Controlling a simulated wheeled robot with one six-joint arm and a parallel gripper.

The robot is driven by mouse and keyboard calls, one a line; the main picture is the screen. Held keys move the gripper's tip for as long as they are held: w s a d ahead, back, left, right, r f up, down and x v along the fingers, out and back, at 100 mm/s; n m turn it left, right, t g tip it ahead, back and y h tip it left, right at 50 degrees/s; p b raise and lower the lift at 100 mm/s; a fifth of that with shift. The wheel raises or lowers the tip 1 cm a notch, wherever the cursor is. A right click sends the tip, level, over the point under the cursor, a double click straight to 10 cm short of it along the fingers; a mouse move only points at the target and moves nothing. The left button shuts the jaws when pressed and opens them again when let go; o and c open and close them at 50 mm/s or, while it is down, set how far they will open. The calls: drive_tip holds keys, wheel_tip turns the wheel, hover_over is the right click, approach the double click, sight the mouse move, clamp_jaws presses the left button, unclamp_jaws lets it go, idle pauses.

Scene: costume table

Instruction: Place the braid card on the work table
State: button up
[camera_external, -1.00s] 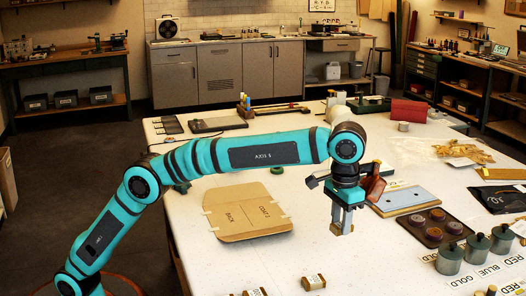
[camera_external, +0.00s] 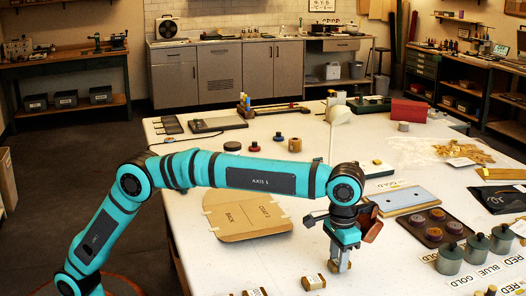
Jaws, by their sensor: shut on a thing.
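The work table (camera_external: 200,267) is the large white-topped table that fills the middle and right. My gripper (camera_external: 339,258) points down over its front part, shut on a small tan and brown piece that I take to be the braid card (camera_external: 337,267). The fingers hide much of the card. It is at or just above the table top; I cannot tell whether it touches. A similar brown piece with a pale band (camera_external: 314,281) lies just left of and nearer than my gripper, and another (camera_external: 255,292) lies at the front edge of the picture.
A cardboard pattern (camera_external: 247,217) lies left of my gripper. To the right are a blue-grey board (camera_external: 403,200), a dark tray with several round brown pieces (camera_external: 433,226) and several lidded grey pots (camera_external: 450,258). Table around the pattern's near side is bare.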

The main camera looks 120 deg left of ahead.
drive_tip(key=shift+f, duration=0.45)
drive_tip(key=shift+f, duration=0.1)
drive_tip(key=o, duration=0.9)
drive_tip(key=shift+o, duration=0.2)
wheel_tip(320, 180, up, 12)
drive_tip(key=shift+r, duration=0.2)
